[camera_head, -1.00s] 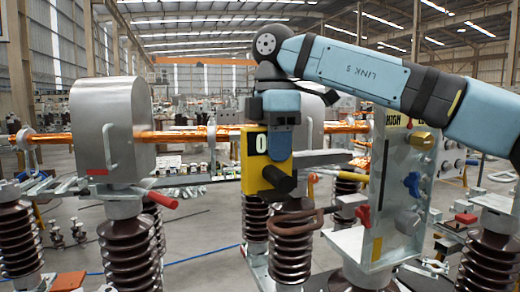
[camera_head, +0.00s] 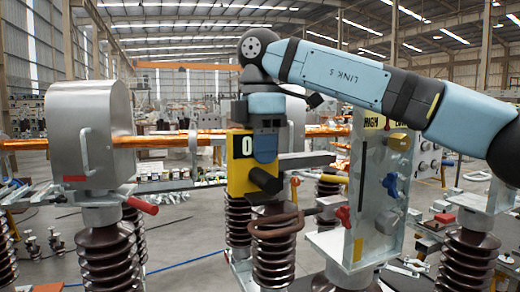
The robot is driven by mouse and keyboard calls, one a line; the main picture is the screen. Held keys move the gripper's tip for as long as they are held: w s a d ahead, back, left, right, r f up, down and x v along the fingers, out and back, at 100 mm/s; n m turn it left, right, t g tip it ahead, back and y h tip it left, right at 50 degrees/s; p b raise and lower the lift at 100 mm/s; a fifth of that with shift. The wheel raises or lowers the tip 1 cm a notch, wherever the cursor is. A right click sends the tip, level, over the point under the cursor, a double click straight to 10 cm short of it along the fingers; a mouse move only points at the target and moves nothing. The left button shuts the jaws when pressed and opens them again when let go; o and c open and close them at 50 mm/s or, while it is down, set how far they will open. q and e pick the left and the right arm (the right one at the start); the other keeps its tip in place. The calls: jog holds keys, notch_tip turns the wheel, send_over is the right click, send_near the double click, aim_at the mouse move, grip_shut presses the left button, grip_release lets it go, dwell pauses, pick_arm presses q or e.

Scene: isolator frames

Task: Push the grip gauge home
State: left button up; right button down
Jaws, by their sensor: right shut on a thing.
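The far finger is hidden. A grey flat bar (camera_head: 307,160) shows just right of the block; I cannot tell whether they touch. How deep the block sits is hidden. My left gripper is not in view.
A rounded metal hood (camera_head: 90,130) with a red-tipped lever (camera_head: 143,204) stands left. Brown ribbed insulators (camera_head: 273,255) and a copper bar (camera_head: 160,141) are nearby.

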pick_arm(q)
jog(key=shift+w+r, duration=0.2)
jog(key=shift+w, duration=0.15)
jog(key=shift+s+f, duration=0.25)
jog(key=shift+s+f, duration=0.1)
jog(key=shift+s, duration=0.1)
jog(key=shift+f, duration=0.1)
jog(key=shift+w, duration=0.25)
